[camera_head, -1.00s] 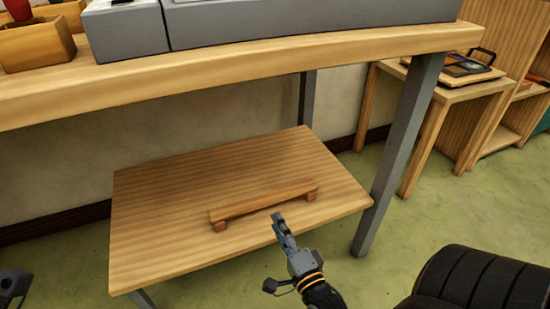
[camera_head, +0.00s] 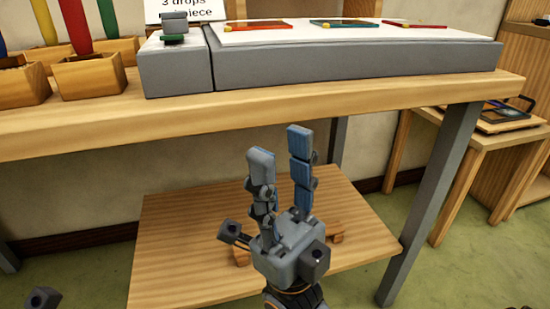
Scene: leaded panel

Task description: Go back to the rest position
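My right gripper (camera_head: 280,165) is upright in the middle of the view, in front of the table's front edge and above the lower shelf. Its two blue-padded fingers are apart, with nothing between them. Of my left arm only a small dark grey part shows at the bottom left corner; whether it belongs to the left gripper's fingers I cannot tell, and no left fingertips show.
The wooden table (camera_head: 400,105) bears a grey slab (camera_head: 350,66) with several coloured pieces, and wooden boxes (camera_head: 92,76) with coloured strips. The lower shelf (camera_head: 180,245) holds a wooden bar (camera_head: 335,237), mostly hidden behind my gripper. A side table (camera_head: 480,135) stands at right.

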